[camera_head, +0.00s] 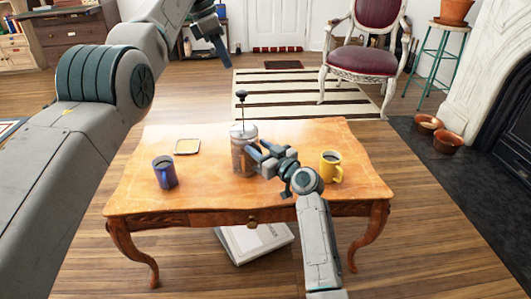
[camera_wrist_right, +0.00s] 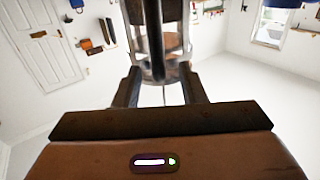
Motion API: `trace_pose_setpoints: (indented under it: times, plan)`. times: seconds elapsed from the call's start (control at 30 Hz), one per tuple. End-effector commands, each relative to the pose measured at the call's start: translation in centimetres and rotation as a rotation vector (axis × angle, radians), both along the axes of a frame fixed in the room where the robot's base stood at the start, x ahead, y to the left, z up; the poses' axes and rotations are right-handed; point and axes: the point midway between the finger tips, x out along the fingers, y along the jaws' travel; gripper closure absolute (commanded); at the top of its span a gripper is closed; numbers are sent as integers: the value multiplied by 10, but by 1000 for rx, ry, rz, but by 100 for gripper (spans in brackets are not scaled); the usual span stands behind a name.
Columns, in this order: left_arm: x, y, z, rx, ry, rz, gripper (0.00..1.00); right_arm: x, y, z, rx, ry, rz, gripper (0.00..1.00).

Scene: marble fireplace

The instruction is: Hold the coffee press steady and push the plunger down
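The coffee press (camera_head: 243,135) stands upright on the wooden table. Its plunger is raised, with the dark knob (camera_head: 241,94) well above the lid. My right gripper (camera_head: 256,152) is at the press's right side, its fingers spread around the handle side. In the right wrist view, the dark handle and metal frame of the press (camera_wrist_right: 157,45) show between the two fingers (camera_wrist_right: 160,85), with gaps beside the handle. My left gripper (camera_head: 220,48) is high, left of and above the plunger knob, apart from the press; its finger opening is unclear.
On the table (camera_head: 215,192) are a blue mug (camera_head: 165,173) at the left, a yellow mug (camera_head: 330,168) at the right and a small square coaster (camera_head: 187,147). A white box (camera_head: 250,243) lies under the table. Air above the plunger is clear.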

Motion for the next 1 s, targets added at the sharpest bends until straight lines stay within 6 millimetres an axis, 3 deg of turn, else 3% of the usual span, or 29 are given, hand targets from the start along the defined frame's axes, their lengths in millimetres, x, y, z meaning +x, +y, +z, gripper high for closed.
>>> trace_pose_setpoints:
  times: [0.23,0.43,1.0]
  plan:
    - [0,0,0,0,0,0,64,0,0,0,0,0,0,63]
    - [0,0,0,0,0,0,64,0,0,0,0,0,0,100]
    - [0,0,0,0,0,0,64,0,0,0,0,0,0,100]
